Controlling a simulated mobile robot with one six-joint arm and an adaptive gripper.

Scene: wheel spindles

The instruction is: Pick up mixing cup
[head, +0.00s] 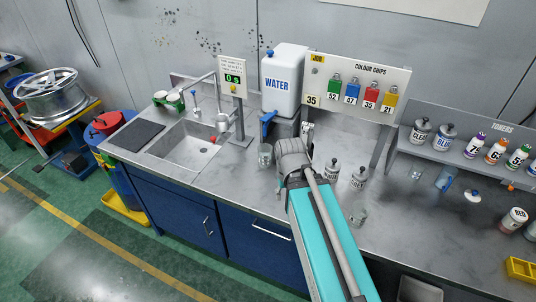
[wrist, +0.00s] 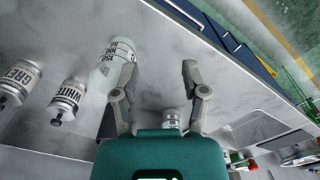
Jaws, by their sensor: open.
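A clear mixing cup with dark measuring marks stands on the grey worktop; in the wrist view this cup (wrist: 113,58) is just left of my left finger, partly covered by it. Another clear cup (head: 265,155) stands by the water tank. My gripper (wrist: 160,72) is open, with bare worktop between its fingertips. A small marked container (wrist: 172,120) shows between the finger bases, partly hidden by my gripper body. In the head view my arm hides the fingertips.
Grey (wrist: 20,80) and white (wrist: 68,100) paint cans stand beside the marked cup. The water tank (head: 284,80) and colour chip board (head: 356,85) stand behind. A sink (head: 195,148) is at the left. Toner bottles (head: 496,151) line a shelf at the right.

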